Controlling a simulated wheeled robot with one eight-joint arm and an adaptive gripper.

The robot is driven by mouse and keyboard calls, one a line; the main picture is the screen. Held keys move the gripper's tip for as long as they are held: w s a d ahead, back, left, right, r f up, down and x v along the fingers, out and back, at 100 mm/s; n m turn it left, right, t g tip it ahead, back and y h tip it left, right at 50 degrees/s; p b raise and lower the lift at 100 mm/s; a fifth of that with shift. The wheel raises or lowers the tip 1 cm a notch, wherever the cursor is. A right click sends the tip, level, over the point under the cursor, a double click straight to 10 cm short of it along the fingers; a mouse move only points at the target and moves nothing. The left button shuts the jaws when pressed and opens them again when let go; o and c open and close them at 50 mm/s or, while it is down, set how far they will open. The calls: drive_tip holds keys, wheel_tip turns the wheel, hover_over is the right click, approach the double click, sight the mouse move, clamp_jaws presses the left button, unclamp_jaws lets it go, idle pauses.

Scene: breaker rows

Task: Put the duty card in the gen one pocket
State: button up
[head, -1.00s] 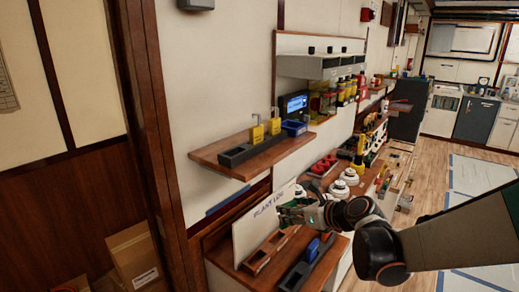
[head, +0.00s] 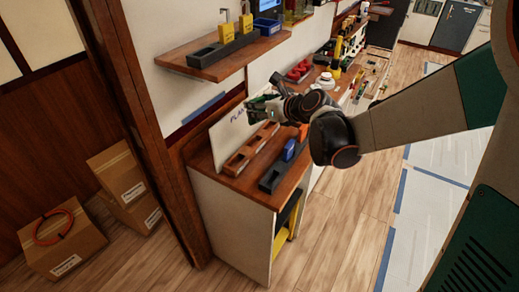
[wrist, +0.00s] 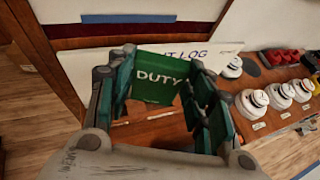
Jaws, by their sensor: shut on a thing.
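The green duty card (wrist: 160,76), with "DUTY" in white letters, is held upright between the fingers of my gripper (wrist: 160,88) in the wrist view. In the head view my gripper (head: 263,107) is above the back of the counter, in front of the white plant log board (head: 228,130); the card is hard to tell from the green fingers there. Below it on the counter lie a brown wooden rack (head: 238,163) with slots and a dark grey rack (head: 268,183) holding a blue piece (head: 290,149). I cannot read any gen one label, so I cannot tell which pocket it is.
A wall shelf (head: 178,62) with a dark tray and yellow padlocks juts out above the counter. White round fittings (wrist: 252,101) and red pieces (wrist: 280,57) stand farther along the counter. Cardboard boxes (head: 62,240) sit on the floor at left. The counter's front edge is clear.

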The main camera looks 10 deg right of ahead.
wheel_tip(320, 180, down, 18)
drive_tip(key=b, duration=0.6)
drive_tip(key=shift+f+b, duration=0.25)
drive_tip(key=shift+b, duration=0.05)
drive_tip(key=shift+f, duration=0.2)
drive_tip(key=o, duration=1.1)
drive_tip(key=shift+r, duration=0.1)
drive_tip(key=shift+c, duration=0.2)
drive_tip(key=shift+r, duration=0.1)
